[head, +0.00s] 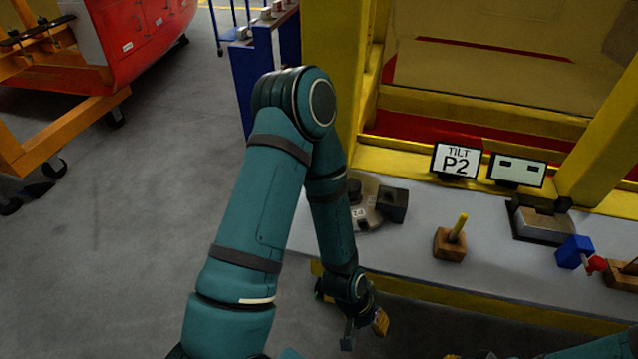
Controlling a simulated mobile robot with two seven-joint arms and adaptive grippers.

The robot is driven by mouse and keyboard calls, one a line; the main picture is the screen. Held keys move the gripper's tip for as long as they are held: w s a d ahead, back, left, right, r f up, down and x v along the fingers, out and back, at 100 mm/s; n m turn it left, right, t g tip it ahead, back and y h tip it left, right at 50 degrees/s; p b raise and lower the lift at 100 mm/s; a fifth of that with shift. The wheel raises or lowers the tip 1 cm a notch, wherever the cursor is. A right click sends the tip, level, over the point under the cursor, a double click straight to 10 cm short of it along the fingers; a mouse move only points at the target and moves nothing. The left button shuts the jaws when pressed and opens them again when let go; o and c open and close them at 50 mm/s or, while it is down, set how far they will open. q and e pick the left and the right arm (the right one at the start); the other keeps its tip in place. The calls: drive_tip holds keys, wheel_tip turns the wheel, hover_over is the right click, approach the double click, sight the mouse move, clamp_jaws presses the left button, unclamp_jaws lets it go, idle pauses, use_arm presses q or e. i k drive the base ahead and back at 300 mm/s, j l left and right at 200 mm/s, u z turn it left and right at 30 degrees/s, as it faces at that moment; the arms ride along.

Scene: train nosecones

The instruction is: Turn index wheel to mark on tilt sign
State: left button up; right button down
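The tilt sign (456,161) stands at the back of the bench and reads "TILT P2". The index wheel (368,216) is a pale grey disc with dark markings, on the bench left of the sign. My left forearm hides its left part, and I cannot read its setting. A black block (393,204) sits at the wheel's right edge. My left gripper (364,332) points down in front of the bench's front edge, below the wheel and apart from it. Only bits of my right arm show at the bottom edge.
A wooden block with a yellow peg (451,240) stands on the grey bench (400,262). A second sign (517,170), a grey metal fixture (541,222) and a blue block (574,252) are further right. Yellow posts frame the back. Open floor lies left.

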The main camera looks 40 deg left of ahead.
sight(364, 186)
drive_tip(key=u, duration=0.95)
